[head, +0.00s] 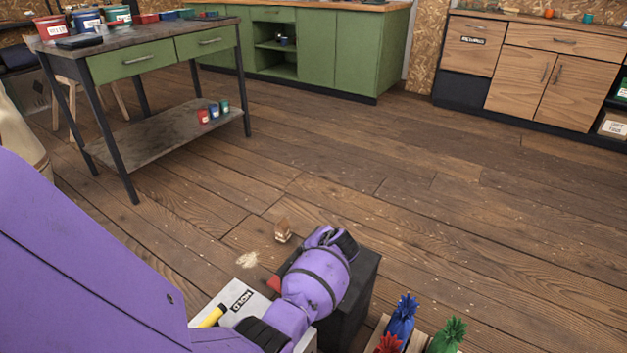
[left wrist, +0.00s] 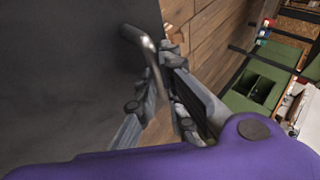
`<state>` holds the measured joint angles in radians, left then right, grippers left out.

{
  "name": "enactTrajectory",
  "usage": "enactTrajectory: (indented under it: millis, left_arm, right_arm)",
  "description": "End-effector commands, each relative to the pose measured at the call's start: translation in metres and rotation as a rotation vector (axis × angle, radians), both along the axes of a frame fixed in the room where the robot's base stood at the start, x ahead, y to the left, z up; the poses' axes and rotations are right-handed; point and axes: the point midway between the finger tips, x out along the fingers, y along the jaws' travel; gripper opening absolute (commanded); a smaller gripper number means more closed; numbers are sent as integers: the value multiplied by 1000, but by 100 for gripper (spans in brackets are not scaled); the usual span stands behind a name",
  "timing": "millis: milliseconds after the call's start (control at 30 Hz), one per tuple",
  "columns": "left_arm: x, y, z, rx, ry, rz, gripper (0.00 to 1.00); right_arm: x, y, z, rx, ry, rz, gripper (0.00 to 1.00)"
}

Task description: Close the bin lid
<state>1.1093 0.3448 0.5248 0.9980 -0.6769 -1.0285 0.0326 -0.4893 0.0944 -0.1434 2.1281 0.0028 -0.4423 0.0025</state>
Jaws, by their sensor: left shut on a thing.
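The dark bin (head: 352,312) stands at the lower middle of the head view, largely covered by my purple left arm. In the left wrist view a broad dark panel, seemingly its lid (left wrist: 60,75), fills the left side. A bent metal handle (left wrist: 143,45) stands out from this panel. My left gripper (head: 335,238) is over the bin in the head view; in the left wrist view its jaws (left wrist: 162,85) are shut on the handle. The lid's angle is hard to tell because my arm hides much of the bin's top. My right gripper is not in view.
A small brown bag (head: 283,231) and spilled beans (head: 247,259) lie on the floor. Open floor extends beyond the bin.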

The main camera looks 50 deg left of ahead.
Motion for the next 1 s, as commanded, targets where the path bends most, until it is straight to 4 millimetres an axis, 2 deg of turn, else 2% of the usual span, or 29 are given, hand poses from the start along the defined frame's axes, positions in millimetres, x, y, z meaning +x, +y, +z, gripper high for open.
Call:
enactTrajectory:
  millis: [33,300,333,400,867,1000]
  left_arm:
    - [-5,-6,-9,-12,17,-1,0]
    - [-4,-6,-8,-12,16,-1,0]
    - [-4,-6,-8,-12,16,-1,10]
    - [-4,-6,-8,-12,15,-1,17]
    - [0,-3,-2,-4,3,-1,17]
    - [-1,-7,2,-3,2,-2,17]
  right_arm:
    - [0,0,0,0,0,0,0]
    - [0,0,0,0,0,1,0]
    - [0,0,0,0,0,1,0]
    - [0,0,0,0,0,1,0]
    - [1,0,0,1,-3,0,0]
    - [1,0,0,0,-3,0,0]
